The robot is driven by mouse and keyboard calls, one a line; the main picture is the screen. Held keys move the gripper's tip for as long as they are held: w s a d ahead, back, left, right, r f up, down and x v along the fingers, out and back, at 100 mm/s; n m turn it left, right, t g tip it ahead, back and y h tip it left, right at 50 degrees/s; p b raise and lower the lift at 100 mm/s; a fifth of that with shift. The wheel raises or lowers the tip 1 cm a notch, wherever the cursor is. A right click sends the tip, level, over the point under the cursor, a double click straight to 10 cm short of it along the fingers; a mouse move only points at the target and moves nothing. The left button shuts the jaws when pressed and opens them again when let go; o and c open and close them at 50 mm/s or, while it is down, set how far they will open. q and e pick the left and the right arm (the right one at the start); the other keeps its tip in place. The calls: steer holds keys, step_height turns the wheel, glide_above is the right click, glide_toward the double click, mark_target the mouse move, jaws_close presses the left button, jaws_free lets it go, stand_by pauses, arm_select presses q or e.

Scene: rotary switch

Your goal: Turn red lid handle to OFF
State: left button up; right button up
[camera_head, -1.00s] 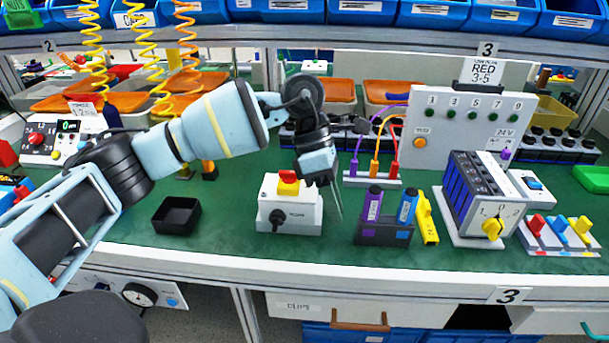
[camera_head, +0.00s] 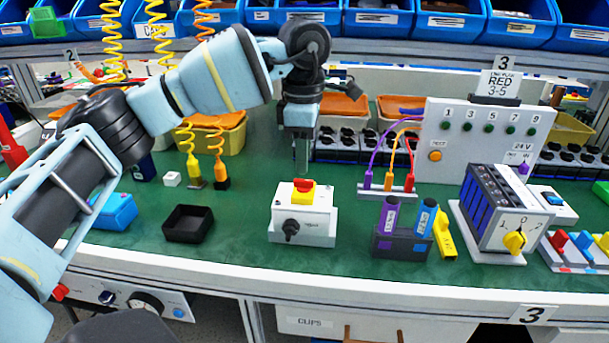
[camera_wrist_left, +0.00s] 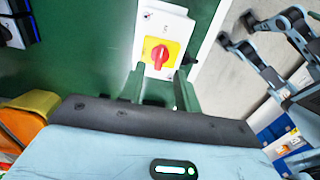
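A white switch box (camera_head: 315,225) stands on the green bench top. On its top face is a red rotary handle (camera_head: 304,185) on a yellow plate, also seen in the left wrist view (camera_wrist_left: 159,54). There the handle runs roughly along the picture's vertical. The markings around it are too small to read. A black knob (camera_head: 291,228) is on the box's front. My left gripper (camera_head: 302,172) points down just above the red handle. In the left wrist view its two fingers (camera_wrist_left: 160,77) are apart with nothing between them, and the handle lies beyond their tips.
A black tray (camera_head: 188,224) lies left of the box. A holder with purple and blue cylinders (camera_head: 400,243) stands close on its right. Behind are plugs with cables (camera_head: 387,190) and a white panel (camera_head: 480,145). Bare green bench top (camera_head: 245,200) lies between tray and box.

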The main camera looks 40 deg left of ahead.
mark_target(304, 180)
arm_select(q)
steer(key=shift+f, duration=2.4)
jaws_close()
